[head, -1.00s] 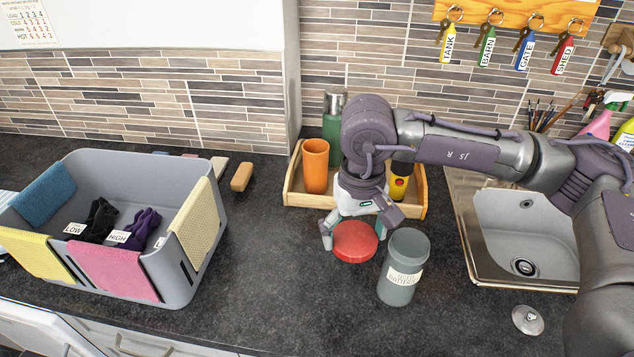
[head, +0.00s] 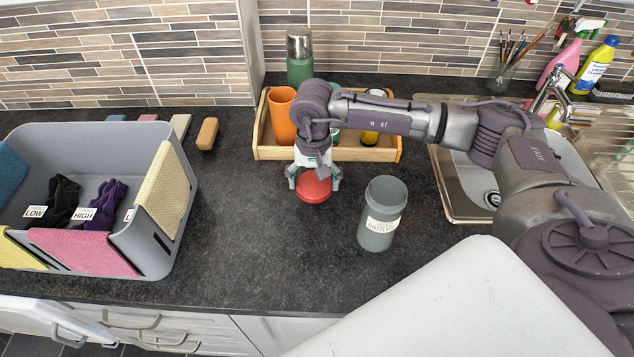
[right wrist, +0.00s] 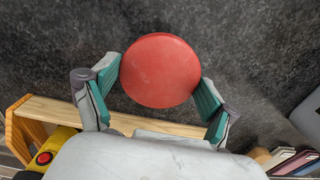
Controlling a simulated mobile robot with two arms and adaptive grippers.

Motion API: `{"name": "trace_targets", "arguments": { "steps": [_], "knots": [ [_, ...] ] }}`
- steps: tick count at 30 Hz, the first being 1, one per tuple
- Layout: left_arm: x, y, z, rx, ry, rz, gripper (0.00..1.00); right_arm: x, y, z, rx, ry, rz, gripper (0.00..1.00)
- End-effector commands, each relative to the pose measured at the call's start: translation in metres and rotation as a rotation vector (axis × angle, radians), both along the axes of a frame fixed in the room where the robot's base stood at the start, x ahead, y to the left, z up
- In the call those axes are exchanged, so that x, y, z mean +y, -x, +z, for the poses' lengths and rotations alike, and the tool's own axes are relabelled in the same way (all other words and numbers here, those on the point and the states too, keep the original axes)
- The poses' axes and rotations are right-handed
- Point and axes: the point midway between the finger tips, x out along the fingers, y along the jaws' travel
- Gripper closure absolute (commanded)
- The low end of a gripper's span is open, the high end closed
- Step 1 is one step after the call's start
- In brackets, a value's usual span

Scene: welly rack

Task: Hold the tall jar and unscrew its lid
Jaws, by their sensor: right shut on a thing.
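The tall grey jar (head: 382,225) stands upright on the dark counter, with a pale label on its front. Its top looks open, with a darker inside. A red round lid (head: 313,187) is apart from the jar, to its left. My right gripper (head: 313,180) points down and is shut on the lid's sides. In the right wrist view the red lid (right wrist: 161,70) sits between both fingers, over the dark counter. I cannot tell whether the lid touches the counter. My left gripper is not in view.
A wooden tray (head: 275,153) behind the lid holds an orange cup (head: 281,115) and a green flask (head: 299,60) stands behind it. A grey bin (head: 165,245) with cloths is at left, the sink (head: 465,185) at right. The counter in front is clear.

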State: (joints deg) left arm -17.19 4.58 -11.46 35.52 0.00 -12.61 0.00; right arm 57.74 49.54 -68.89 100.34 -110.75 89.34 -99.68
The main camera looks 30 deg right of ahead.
Motion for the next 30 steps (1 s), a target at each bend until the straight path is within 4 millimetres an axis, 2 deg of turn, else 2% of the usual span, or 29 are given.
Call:
{"name": "trace_targets", "arguments": {
  "steps": [5,12,23,24,26,30],
  "knots": [
    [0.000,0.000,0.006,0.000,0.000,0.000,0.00,0.000,0.001,-0.013,0.002,0.001,0.000,0.56],
    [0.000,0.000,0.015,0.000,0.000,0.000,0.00,0.000,0.001,-0.042,0.002,0.001,0.001,0.56],
    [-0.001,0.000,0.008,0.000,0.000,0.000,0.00,0.000,0.000,-0.048,-0.001,0.001,0.001,0.56],
    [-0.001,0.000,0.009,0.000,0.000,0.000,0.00,0.000,0.000,-0.047,-0.001,0.001,0.001,0.11],
    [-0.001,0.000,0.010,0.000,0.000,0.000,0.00,0.000,0.000,-0.046,-0.001,0.001,0.001,0.02],
    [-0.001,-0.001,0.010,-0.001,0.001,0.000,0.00,0.000,0.000,-0.046,-0.001,0.001,0.001,0.00]
  ]
}}
